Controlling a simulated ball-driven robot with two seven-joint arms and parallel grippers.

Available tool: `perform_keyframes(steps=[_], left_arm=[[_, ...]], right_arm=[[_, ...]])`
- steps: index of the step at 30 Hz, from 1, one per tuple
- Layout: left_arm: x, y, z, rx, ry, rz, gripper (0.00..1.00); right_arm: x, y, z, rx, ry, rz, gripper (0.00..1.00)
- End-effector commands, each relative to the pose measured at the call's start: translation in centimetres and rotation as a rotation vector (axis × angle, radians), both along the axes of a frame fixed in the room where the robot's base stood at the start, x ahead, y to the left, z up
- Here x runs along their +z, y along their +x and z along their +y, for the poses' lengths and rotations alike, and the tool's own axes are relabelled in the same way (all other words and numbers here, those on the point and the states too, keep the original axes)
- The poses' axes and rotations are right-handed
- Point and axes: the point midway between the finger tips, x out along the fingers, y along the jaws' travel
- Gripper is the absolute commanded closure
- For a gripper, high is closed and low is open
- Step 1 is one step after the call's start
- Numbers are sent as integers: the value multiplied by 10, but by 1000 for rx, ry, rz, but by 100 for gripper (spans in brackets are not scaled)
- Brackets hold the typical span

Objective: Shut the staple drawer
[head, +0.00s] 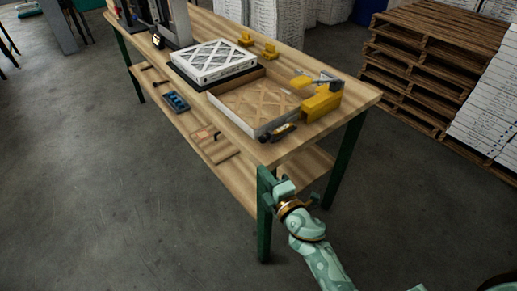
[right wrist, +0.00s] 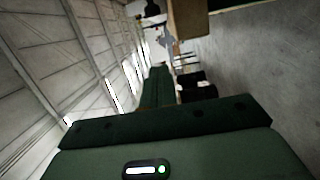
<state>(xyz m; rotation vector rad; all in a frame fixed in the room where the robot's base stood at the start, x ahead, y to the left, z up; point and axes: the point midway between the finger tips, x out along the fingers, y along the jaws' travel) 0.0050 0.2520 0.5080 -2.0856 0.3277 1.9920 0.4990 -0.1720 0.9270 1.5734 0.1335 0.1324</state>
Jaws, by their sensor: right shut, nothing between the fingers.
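A small wooden drawer (head: 205,133) with a dark handle shows at the front of the workbench, below its top. It seems to stick out from the front, but I cannot tell how far. My right gripper (head: 277,183) is shut and empty beside the bench's near green leg, to the right of the drawer and apart from it. In the right wrist view my shut fingers (right wrist: 157,88) point down the side of the bench, with nothing between them. The drawer is not clear in that view. My left gripper is not in view.
The wooden workbench (head: 330,132) carries a white boxed filter (head: 213,62), an open box (head: 262,101) and a yellow tool (head: 322,102). A blue tray (head: 176,102) lies on the lower shelf. Pallets (head: 412,58) stand at right.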

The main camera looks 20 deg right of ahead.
Motion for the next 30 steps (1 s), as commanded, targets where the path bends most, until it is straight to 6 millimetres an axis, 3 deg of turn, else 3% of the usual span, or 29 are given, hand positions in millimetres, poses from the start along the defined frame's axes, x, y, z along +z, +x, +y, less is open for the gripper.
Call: perform_keyframes(steps=[12, 19, 30], left_arm=[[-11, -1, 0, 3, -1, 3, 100], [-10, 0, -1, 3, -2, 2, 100], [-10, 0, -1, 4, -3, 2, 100]], right_arm=[[-2, 84, 13, 0, 3, 2, 100], [-2, 94, -16, 0, 2, 3, 100], [-2, 96, -23, 0, 3, 4, 100]])
